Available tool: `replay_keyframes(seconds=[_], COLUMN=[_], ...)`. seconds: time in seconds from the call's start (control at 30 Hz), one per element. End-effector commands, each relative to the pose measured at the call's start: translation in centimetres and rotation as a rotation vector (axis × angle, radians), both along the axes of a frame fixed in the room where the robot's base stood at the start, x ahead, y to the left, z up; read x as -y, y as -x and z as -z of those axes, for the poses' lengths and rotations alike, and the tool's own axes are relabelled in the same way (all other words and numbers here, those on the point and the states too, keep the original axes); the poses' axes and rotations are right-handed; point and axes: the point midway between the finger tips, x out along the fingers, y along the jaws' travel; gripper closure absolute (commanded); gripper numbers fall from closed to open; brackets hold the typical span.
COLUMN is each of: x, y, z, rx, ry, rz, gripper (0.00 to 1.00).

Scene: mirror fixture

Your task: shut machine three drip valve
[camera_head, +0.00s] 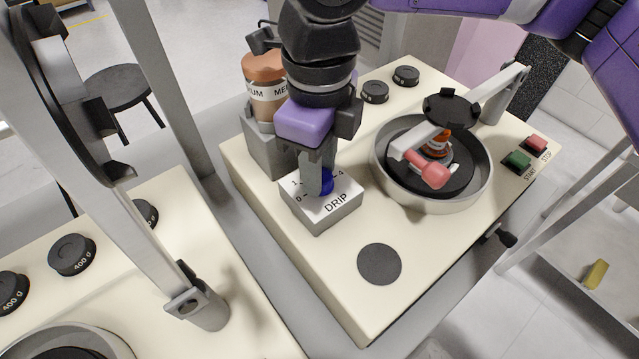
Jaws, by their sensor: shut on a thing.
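The box sits on the cream top of a polishing machine (320,270). My gripper (318,185) points down over the box. Its fingers are shut on the blue knob and hide most of it. The knob's pointer and its exact setting cannot be seen. Just behind the gripper stands a brown bottle (263,85) with an orange cap, in a grey holder (262,150).
A round bowl (470,200) with a black wheel and a pink-handled arm (430,170) stands right of the box. Green (517,159) and red (537,143) buttons lie at the right edge. A second machine (190,205) with weights (72,254) and a tall grey arm stands left.

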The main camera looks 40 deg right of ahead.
Motion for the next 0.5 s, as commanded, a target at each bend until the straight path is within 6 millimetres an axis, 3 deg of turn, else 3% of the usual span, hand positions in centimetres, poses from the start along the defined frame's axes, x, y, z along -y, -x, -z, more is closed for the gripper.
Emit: replay_keyframes(seconds=[0.03,0.5], x=[-0.02,-0.14], y=[-0.06,0.03], z=[0.71,0.4], rx=[0.004,0.002], ry=[0.0,-0.001], rz=[-0.043,-0.486], gripper=[1.0,1.0])
